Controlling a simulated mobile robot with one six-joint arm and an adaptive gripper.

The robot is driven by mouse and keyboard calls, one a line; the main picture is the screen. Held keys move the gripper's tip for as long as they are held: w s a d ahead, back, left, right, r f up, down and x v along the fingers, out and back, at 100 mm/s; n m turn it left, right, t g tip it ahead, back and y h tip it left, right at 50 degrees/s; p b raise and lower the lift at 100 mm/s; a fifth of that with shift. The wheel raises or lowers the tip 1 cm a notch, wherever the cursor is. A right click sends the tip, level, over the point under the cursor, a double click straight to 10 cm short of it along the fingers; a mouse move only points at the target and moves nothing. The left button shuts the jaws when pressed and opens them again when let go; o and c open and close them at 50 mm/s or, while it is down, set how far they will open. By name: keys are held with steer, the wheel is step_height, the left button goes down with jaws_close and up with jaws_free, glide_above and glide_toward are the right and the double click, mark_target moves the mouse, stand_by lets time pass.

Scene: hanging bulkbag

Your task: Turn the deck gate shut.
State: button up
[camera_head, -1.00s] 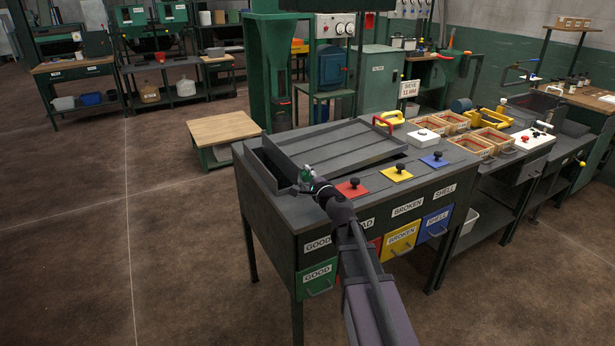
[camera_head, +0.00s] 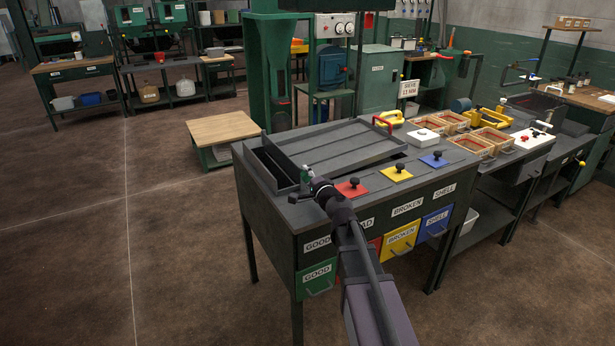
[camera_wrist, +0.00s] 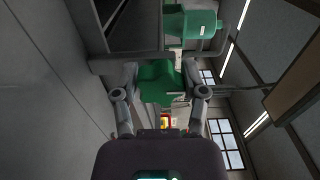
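The grey sorting deck (camera_head: 345,148) lies on top of the dark bench. A dark gap shows along the deck's left end. A small green piece (camera_head: 305,172) stands at the near left corner of the deck, at my fingertips; I cannot tell if it is part of the gate. My gripper (camera_head: 308,186) is low over that corner. In the wrist view my two fingers (camera_wrist: 160,80) are apart, with a green shape (camera_wrist: 160,86) between them. I cannot tell if they grip it. My wrist partly hides the corner, and the gate itself is not clearly made out.
Red (camera_head: 352,188), yellow (camera_head: 396,173) and blue (camera_head: 433,160) plates with black knobs lie right of my gripper. A red-handled part (camera_head: 383,122) stands at the deck's far right. Labelled drawers are in the bench front. The floor to the left is clear.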

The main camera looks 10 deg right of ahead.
steer(key=shift+o, duration=1.4)
steer(key=shift+s, duration=0.15)
steer(key=v, duration=1.1)
steer(key=shift+s+d, duration=0.15)
steer(key=shift+s, duration=0.2)
